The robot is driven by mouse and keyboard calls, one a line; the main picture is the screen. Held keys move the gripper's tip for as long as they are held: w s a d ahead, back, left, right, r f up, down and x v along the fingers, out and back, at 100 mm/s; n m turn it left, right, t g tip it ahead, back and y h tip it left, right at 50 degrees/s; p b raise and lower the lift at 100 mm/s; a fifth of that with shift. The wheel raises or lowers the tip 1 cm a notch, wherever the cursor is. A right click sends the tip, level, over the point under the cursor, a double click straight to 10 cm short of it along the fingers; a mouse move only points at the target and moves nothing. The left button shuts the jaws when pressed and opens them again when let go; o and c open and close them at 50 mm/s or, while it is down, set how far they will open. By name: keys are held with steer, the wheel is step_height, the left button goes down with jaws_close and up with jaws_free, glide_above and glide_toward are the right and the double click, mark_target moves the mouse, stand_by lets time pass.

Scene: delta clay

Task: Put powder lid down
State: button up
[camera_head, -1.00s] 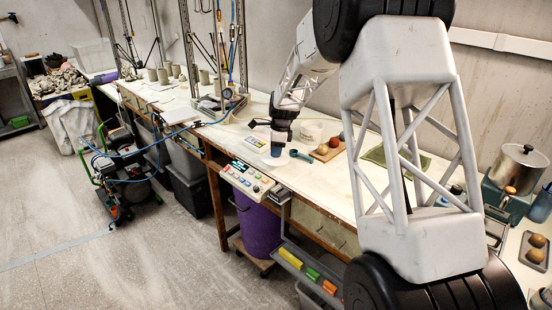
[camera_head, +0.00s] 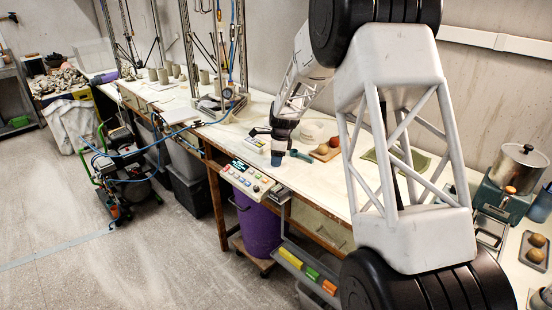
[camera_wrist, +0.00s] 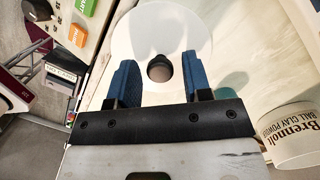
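The powder lid (camera_wrist: 182,28) is a pale round disc with a dark-ringed knob (camera_wrist: 160,68) at its middle, seen from above in the wrist view. My gripper (camera_wrist: 157,72) has its two blue fingers on either side of the knob, with a visible gap on both sides. In the camera_head view my gripper (camera_head: 278,157) points down over the bench near its front edge; I cannot make out the lid there. The powder tub (camera_wrist: 290,137), labelled ball clay powder, stands to the right in the wrist view. I cannot tell whether the lid touches the bench.
A control panel (camera_head: 247,178) with buttons sits at the bench's front edge. A small white device (camera_head: 255,143) is left of my gripper. A teal scoop (camera_head: 300,155) and a board with round balls (camera_head: 323,150) lie to the right. A green cloth (camera_head: 412,160) lies further right.

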mark_target(282, 166)
steer(key=shift+o, duration=0.2)
steer(key=shift+r, duration=0.1)
step_height(282, 166, up, 12)
steer(key=d, duration=0.1)
steer(key=shift+d, duration=0.4)
stand_by(0.3)
stand_by(0.5)
steer(key=s+d+r+n, duration=0.3)
steer(key=s+r, duration=0.1)
steer(key=s, duration=0.6)
steer(key=s+d+r+n+t+h, duration=0.1)
steer(key=s+d+r+n, duration=0.25)
steer(key=s, duration=0.65)
steer(key=s+d+r+n, duration=0.3)
steer(key=s+d+r, duration=0.15)
steer(key=s, duration=0.45)
steer(key=s+d+f+n, duration=0.1)
steer(key=s+n, duration=0.1)
steer(key=s, duration=0.7)
steer(key=s+d+f+n+t, duration=0.1)
steer(key=s+d+f+n, duration=0.1)
steer(key=s, duration=0.8)
steer(key=s+d+f+n, duration=0.1)
steer(key=s+n, duration=0.3)
steer(key=s, duration=0.6)
steer(key=shift+d+f+t+h, duration=0.2)
steer(key=shift+d+t+h, duration=0.1)
steer(key=shift+d+h, duration=0.1)
